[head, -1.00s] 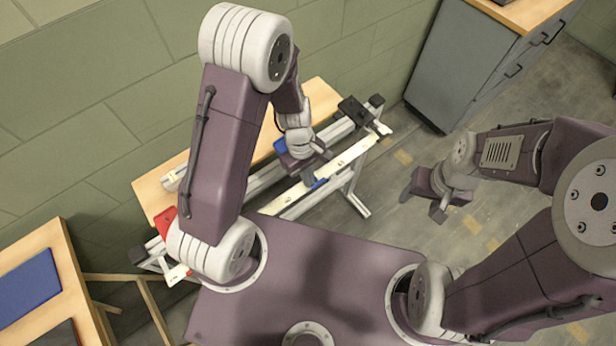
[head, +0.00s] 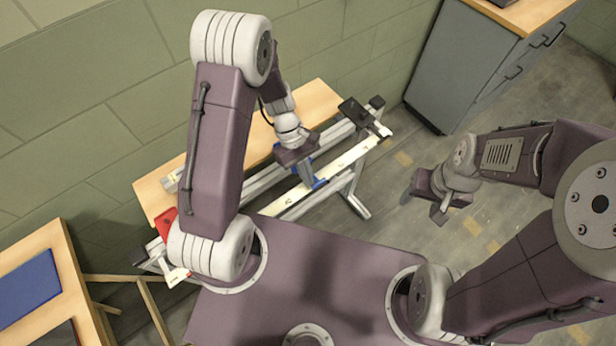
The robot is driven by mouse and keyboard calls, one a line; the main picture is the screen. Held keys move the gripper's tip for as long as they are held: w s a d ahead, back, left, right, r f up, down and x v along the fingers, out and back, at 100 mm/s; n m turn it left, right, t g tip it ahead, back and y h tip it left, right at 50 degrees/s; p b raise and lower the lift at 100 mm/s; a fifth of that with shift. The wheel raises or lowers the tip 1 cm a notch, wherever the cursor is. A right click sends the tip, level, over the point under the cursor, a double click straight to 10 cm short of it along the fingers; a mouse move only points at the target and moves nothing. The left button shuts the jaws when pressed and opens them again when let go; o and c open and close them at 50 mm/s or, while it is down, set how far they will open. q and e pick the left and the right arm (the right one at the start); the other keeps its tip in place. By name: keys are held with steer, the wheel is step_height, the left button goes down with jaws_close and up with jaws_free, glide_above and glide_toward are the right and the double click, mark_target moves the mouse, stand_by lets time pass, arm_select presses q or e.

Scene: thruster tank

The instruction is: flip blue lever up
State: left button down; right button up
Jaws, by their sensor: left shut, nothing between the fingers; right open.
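The blue lever (head: 319,184) shows as a small blue piece on the white rail of the frame by the wall. Most of it is hidden, so I cannot tell its tilt. My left gripper (head: 307,180) is shut and empty, its fingertips pointing down just left of the blue piece. I cannot tell whether they touch it. My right gripper (head: 421,201) is open and empty, above the floor to the right of the frame.
A red part (head: 166,222) sits at the frame's left end and a black block (head: 353,111) near its right end. A wooden table (head: 314,98) stands behind. A grey cabinet (head: 437,65) is at upper right. Floor lies clear around my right gripper.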

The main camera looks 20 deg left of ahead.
arm_select(q)
steer(key=shift+w+a+r+g+h+p, duration=0.1)
steer(key=shift+a+r+g+h+p, duration=0.1)
steer(key=shift+g+h, duration=0.3)
steer(key=shift+w+a+r+g+h+p, duration=0.15)
steer(key=shift+g+h, duration=0.15)
steer(key=shift+h, duration=0.3)
steer(key=shift+w+a+r+g+h, duration=0.1)
steer(key=shift+r+g+h, duration=0.05)
steer(key=shift+g+h, duration=0.35)
steer(key=shift+w+a+r+g+h, duration=0.1)
steer(key=shift+g+h, duration=0.2)
steer(key=shift+h, duration=0.3)
steer(key=shift+r, duration=0.15)
steer(key=shift+w+a+r+p, duration=0.1)
steer(key=shift+a+p, duration=0.1)
steer(key=shift+p, duration=0.15)
steer(key=shift+r+p, duration=0.8)
steer(key=shift+r, duration=0.05)
